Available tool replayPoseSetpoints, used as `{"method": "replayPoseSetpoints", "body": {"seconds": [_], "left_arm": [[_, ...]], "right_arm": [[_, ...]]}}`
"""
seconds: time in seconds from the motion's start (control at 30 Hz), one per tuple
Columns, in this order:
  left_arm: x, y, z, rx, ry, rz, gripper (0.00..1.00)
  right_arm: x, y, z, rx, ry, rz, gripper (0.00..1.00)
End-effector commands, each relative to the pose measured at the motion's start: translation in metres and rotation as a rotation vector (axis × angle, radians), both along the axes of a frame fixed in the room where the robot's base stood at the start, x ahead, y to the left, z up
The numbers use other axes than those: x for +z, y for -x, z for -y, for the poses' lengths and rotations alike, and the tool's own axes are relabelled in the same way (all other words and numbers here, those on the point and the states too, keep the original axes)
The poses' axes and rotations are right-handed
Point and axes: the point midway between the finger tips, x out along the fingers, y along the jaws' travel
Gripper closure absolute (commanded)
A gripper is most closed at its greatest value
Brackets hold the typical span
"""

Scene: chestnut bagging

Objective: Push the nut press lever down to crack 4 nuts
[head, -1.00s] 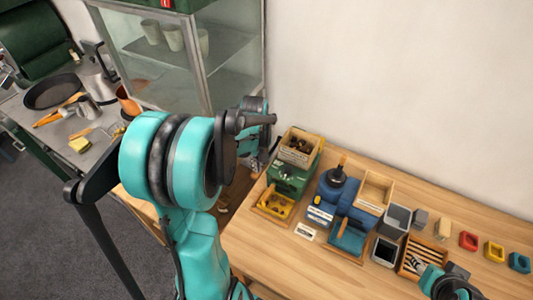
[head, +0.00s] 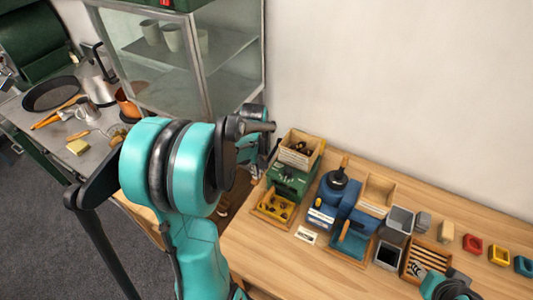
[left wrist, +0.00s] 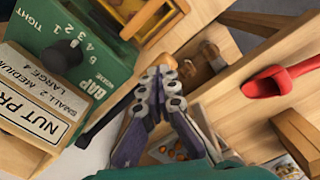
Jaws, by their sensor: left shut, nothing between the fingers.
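The green nut press (head: 290,180) stands near the left end of the wooden table, with a wooden hopper (head: 299,150) holding dark nuts on top. A yellow tray (head: 268,216) with nuts sits at its front. In the left wrist view the press's green side (left wrist: 105,45) shows a black knob and a number scale. A thin dark bar (left wrist: 105,118), possibly the lever, runs beside my fingers. My left gripper (left wrist: 166,68) is shut and empty, beside the press; contact with the bar is unclear. In the head view my own arm largely hides it. My right gripper (head: 455,288) shows partly at the bottom edge.
A blue machine (head: 340,200) with a wooden hopper stands right of the press. Grey bins (head: 400,219), a slatted wooden tray (head: 428,257) and colored blocks are farther right. A red scoop (left wrist: 268,84) shows in the left wrist view. A glass cabinet (head: 190,60) stands behind left.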

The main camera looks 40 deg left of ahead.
Motion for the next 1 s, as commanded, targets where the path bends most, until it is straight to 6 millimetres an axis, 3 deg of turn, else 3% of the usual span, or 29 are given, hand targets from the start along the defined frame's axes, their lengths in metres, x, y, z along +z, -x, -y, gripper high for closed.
{"method": "replayPoseSetpoints", "body": {"seconds": [0.1,0.27,1.0], "left_arm": [[-0.01,0.0,0.0,0.0,0.0,0.0,1.0],[-0.003,0.0,0.0,0.0,0.0,0.0,1.0],[0.087,-0.007,-0.001,0.0,0.0,0.0,1.0]], "right_arm": [[-0.008,0.0,0.0,0.0,0.0,0.0,0.6],[-0.002,0.0,0.0,0.0,0.0,0.0,0.6],[0.065,0.0,0.0,0.0,0.0,0.0,0.6]]}}
